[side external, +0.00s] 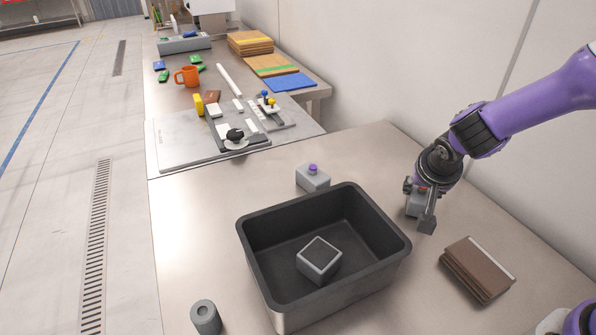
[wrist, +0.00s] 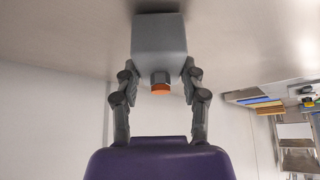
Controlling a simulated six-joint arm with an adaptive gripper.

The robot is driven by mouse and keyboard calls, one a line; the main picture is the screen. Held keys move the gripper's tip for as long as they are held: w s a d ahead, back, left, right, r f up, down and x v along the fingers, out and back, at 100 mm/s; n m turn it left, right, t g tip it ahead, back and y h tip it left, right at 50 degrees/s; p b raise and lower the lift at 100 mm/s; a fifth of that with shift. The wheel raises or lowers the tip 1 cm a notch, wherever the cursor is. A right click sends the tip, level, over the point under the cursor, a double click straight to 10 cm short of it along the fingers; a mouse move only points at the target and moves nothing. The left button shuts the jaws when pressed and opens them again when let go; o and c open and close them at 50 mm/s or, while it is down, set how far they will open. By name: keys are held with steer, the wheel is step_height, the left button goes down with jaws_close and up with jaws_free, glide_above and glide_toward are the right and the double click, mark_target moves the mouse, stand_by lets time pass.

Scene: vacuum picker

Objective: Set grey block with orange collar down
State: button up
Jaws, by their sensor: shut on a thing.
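The grey block with orange collar (wrist: 158,38) is between the two fingers of my gripper (wrist: 159,72) in the wrist view, with its orange collar (wrist: 160,88) toward the palm. In the side view my gripper (side external: 424,205) is low over the right part of the metal table, right of the black bin, and the grey block (side external: 413,203) is partly hidden by the fingers. The block's far end is close to the table surface, with a dark shadow there. I cannot tell whether it touches.
A black bin (side external: 262,287) holds a grey square block (side external: 320,260). A grey block with a purple knob (side external: 313,178) stands behind it, a grey cylinder (side external: 205,317) at front left. Brown boards (side external: 477,270) lie near my gripper. The wall is close behind.

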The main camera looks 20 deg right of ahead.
steer(key=shift+f, duration=0.15)
steer(key=o, duration=1.2)
steer(key=v, duration=1.2)
steer(key=s+d+r+n+y, duration=0.1)
steer(key=s+r+n+y, duration=0.1)
steer(key=s+n, duration=0.2)
steer(key=s+d+r+n+t+y, duration=0.1)
steer(key=s+r+n+y, duration=0.1)
steer(key=s+r+n, duration=0.1)
steer(key=shift+s+d+n, duration=0.25)
steer(key=shift+s+n, duration=0.55)
steer(key=shift+s, duration=0.35)
steer(key=shift+r, duration=0.15)
